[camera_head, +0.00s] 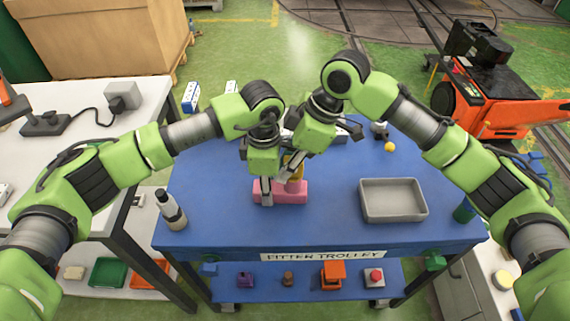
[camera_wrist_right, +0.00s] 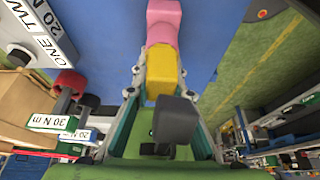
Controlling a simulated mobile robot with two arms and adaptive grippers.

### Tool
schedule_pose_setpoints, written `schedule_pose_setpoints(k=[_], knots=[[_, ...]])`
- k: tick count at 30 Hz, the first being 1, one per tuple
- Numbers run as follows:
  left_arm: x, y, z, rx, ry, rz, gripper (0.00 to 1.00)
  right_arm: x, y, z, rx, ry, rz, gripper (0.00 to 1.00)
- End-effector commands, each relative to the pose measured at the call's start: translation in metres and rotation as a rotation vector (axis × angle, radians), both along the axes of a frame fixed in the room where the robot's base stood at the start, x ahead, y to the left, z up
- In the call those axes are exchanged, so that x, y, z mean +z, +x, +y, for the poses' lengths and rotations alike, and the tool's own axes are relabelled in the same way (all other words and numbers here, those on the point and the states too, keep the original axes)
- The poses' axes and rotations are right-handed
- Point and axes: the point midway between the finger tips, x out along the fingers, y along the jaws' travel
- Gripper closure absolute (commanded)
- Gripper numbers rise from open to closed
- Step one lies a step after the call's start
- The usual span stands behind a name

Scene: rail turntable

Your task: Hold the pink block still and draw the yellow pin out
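The pink block (camera_head: 297,197) lies on the blue trolley top, with a raised pink part around its upper middle. The yellow pin (camera_head: 296,167) stands in that raised part; its lower end is hidden. My left gripper (camera_head: 266,191) is at the block's left part, one finger down its front face and the other hidden behind; it looks shut on the block. My right gripper (camera_head: 291,170) is at the pin from above. In the right wrist view the yellow pin (camera_wrist_right: 163,70) sits between its two fingers, which appear to touch both sides, with the pink block (camera_wrist_right: 165,20) just beyond.
A grey tray (camera_head: 393,212) stands on the trolley's right side. A bottle (camera_head: 171,210) stands at the left front corner, and a yellow ball (camera_head: 389,147) lies at the back right. A lower shelf (camera_head: 304,295) holds several small parts. The top's front middle is clear.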

Motion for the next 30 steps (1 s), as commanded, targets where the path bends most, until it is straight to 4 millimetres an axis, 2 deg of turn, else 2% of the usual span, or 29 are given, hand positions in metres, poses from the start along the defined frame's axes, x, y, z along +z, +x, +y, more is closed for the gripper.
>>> schedule_pose_setpoints(k=[1,3,30], knots=[[0.000,0.000,-0.001,0.000,-0.001,-0.001,1.00,0.000,0.000,0.000,0.000,0.000,0.000,0.88],[0.000,0.000,-0.001,0.000,-0.001,-0.001,1.00,0.000,0.000,0.000,0.000,0.000,0.000,1.00],[0.000,0.000,0.000,0.000,0.000,0.000,1.00,0.013,0.000,0.000,0.001,0.002,-0.001,1.00]])
